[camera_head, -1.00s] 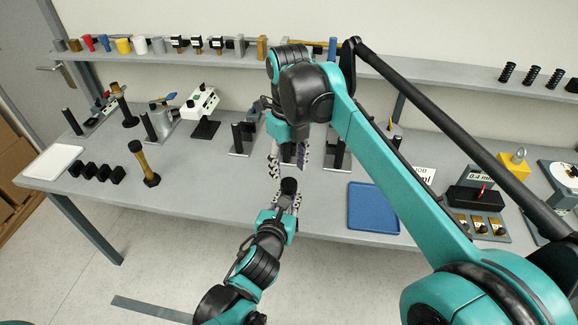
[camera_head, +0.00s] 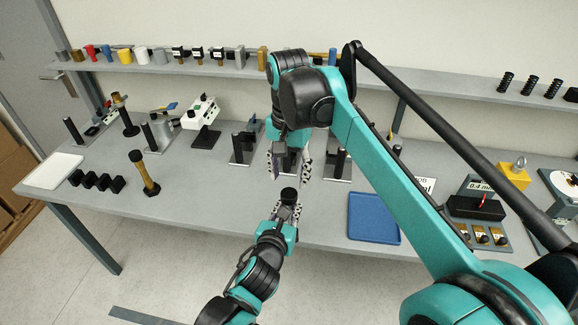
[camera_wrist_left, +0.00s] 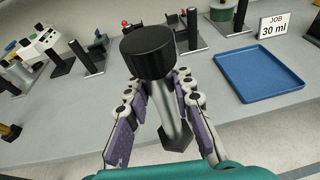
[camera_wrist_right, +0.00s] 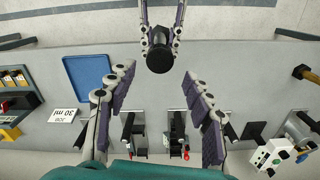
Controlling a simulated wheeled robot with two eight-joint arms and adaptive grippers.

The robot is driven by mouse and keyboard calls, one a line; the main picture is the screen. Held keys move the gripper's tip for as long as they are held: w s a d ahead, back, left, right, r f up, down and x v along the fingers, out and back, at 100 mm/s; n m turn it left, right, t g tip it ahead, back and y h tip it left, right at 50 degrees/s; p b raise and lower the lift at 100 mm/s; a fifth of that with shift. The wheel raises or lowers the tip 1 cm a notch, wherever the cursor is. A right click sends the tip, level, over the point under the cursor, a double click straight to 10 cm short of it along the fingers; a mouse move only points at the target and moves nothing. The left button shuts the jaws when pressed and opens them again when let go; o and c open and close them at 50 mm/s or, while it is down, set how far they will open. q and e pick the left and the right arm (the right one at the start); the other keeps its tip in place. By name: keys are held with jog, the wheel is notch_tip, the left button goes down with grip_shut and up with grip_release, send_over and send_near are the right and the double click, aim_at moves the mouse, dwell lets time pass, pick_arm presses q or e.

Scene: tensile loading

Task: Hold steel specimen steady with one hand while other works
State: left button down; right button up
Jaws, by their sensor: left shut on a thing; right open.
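The steel specimen is a grey rod with black ends. Its black top (camera_head: 289,194) shows in the head view, and its grey shaft (camera_wrist_left: 160,100) shows in the left wrist view. My left gripper (camera_head: 286,210) is shut around the shaft and holds the specimen in front of the bench edge, tilted in the left wrist view. My right gripper (camera_head: 291,178) is open and empty, just beyond the specimen. In the right wrist view the black top (camera_wrist_right: 159,58) lies ahead of the open right fingers (camera_wrist_right: 158,75), apart from them.
A brass-coloured specimen with black ends (camera_head: 146,175) stands at the bench's left. Black holders (camera_head: 95,181) and a white tray (camera_head: 53,170) are beside it. A blue tray (camera_head: 373,220) lies right of my grippers. Fixtures with black posts (camera_head: 243,150) stand behind them.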

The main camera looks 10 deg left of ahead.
jog(key=n, duration=0.5)
jog(key=shift+r, duration=0.1)
jog(key=n, duration=0.4)
jog(key=shift+r+n, duration=0.15)
jog(key=shift+n, duration=0.25)
jog(key=n, duration=0.4)
jog(key=shift+r+n, duration=0.1)
jog(key=shift+n, duration=0.3)
jog(key=n, duration=0.4)
jog(key=shift+r+n, duration=0.1)
jog(key=shift+n, duration=0.2)
jog(key=n, duration=0.4)
jog(key=shift+r+n, duration=0.1)
jog(key=shift+n, duration=0.3)
jog(key=n, duration=0.4)
jog(key=shift+r+n, duration=0.15)
jog(key=shift+n, duration=0.25)
jog(key=n, duration=0.4)
jog(key=shift+r, duration=0.1)
jog(key=n, duration=0.6)
jog(key=shift+r, duration=0.1)
